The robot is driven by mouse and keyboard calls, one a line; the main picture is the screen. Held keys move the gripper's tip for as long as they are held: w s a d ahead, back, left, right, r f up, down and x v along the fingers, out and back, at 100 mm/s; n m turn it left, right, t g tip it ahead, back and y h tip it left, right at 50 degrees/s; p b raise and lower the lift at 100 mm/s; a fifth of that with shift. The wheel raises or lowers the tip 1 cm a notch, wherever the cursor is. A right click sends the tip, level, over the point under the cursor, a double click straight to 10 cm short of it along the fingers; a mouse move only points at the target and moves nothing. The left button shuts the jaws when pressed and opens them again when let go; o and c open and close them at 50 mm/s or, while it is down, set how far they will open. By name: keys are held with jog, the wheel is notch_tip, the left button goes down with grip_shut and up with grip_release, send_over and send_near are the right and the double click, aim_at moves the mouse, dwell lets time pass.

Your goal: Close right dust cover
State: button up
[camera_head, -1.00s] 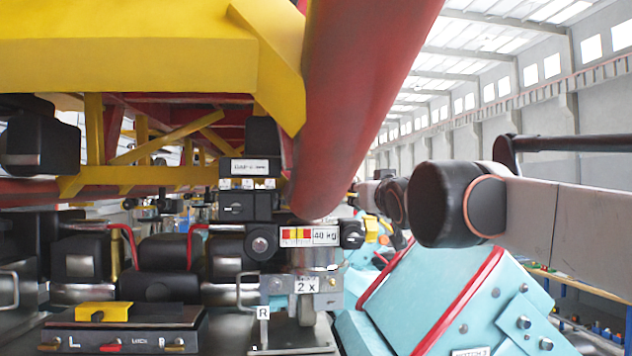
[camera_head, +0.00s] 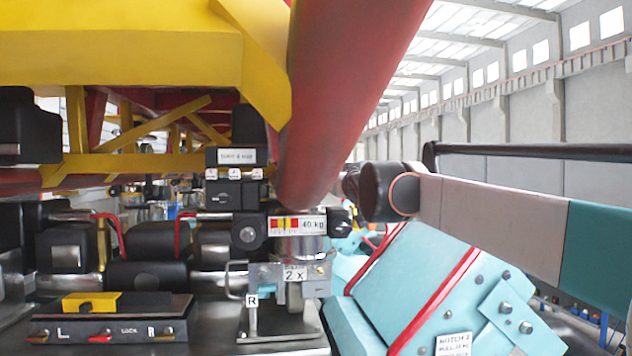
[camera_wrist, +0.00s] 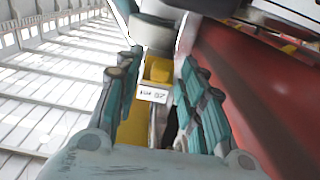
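No part is plainly marked as the right dust cover, and I cannot tell which it is. In the head view a low dark panel (camera_head: 140,325) bears the marks L, LOCK and R. A yellow block (camera_head: 92,303) sits on its left part. A separate R tag (camera_head: 252,300) stands on a metal post to its right. In the wrist view my gripper (camera_wrist: 158,72) is open, with its fingers apart. A yellow part (camera_wrist: 158,70) with a white label (camera_wrist: 152,94) shows between and beyond the fingers. I cannot tell whether they touch it. My gripper cannot be made out in the head view.
A thick red tube (camera_head: 345,90) slants down through the middle, beside a yellow frame (camera_head: 110,60). A teal bolted housing (camera_head: 430,270) with red bands stands at the lower right. A grey beam (camera_head: 500,215) reaches in from the right. Black blocks and fittings crowd the left.

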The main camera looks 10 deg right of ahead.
jog(key=shift+w, duration=0.3)
jog(key=shift+c, duration=0.3)
jog(key=c, duration=0.7)
jog(key=r+g+p, duration=0.1)
jog(key=p, duration=0.2)
jog(key=shift+r+g, duration=0.25)
jog(key=shift+g, duration=0.15)
jog(key=shift+r+g+p, duration=0.1)
jog(key=shift+g+p, duration=0.6)
jog(key=shift+p, duration=0.35)
jog(key=o, duration=0.8)
jog(key=shift+c, duration=0.2)
